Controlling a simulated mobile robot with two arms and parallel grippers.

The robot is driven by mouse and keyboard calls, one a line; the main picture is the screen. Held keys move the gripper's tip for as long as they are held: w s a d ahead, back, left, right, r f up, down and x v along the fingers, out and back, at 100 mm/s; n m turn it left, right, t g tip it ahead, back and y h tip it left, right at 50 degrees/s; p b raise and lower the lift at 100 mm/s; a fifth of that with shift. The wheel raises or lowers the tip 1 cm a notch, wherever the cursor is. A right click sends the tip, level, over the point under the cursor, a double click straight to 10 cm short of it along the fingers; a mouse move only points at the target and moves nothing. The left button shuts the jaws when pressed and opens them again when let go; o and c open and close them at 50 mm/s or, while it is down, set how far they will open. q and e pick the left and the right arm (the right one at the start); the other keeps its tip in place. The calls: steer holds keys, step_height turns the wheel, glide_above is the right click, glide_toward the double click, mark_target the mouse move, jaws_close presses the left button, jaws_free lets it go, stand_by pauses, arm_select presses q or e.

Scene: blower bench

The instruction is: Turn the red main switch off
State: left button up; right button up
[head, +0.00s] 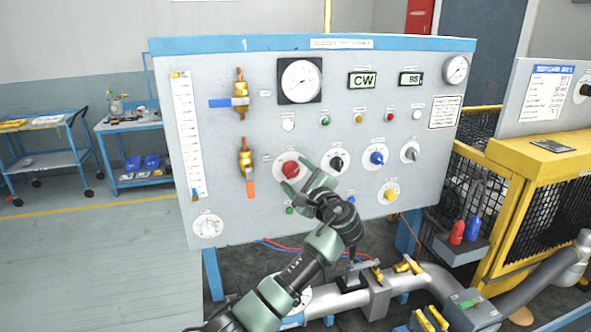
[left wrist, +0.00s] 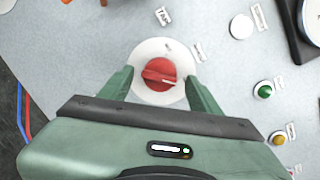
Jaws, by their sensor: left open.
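The red main switch (head: 290,169) is a round red knob on a white disc, on the grey upright panel (head: 230,222). In the left wrist view the red knob (left wrist: 153,70) shows a pale mark towards its right side. My left gripper (head: 299,176) is open at the panel, just to the lower right of the knob in the head view. In the left wrist view its two green fingers (left wrist: 160,84) stand on either side of the white disc. I cannot tell whether they touch the knob. My right gripper is not in view.
Black (head: 336,162), blue (head: 377,157) and grey (head: 411,152) knobs sit to the right of the red one. Pipes (head: 345,301) run below the panel. A yellow cage (head: 500,177) stands at the right.

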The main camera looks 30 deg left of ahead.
arm_select(q)
steer(key=shift+w+a, duration=0.2)
steer(key=shift+a, duration=0.1)
steer(key=c, duration=1.3)
